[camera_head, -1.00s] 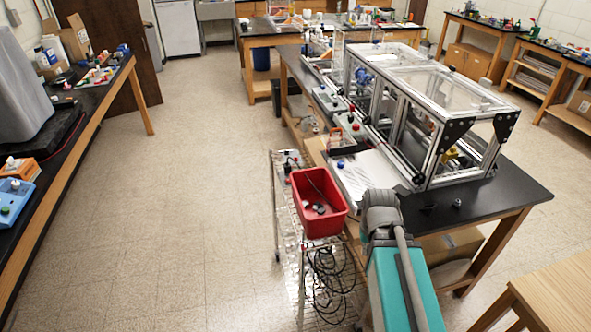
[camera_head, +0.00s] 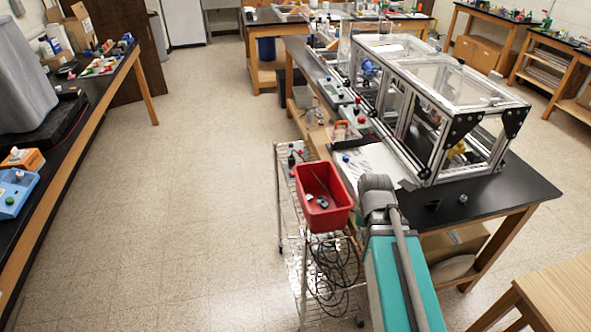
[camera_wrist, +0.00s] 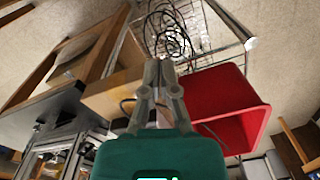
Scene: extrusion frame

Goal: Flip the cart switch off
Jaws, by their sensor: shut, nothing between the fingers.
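A wire cart (camera_head: 301,243) stands left of my arm in the head view. My gripper (camera_wrist: 158,70) is shut and empty in the wrist view, beside the red bin (camera_wrist: 232,108). In the head view my gripper is hidden behind my wrist.
The red bin (camera_head: 323,214) on the cart top holds small grey and dark parts. Black cables (camera_head: 333,268) hang below. A black-topped bench (camera_head: 478,200) with an extrusion-framed enclosure (camera_head: 437,100) stands close on the right. Floor left of the cart is free.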

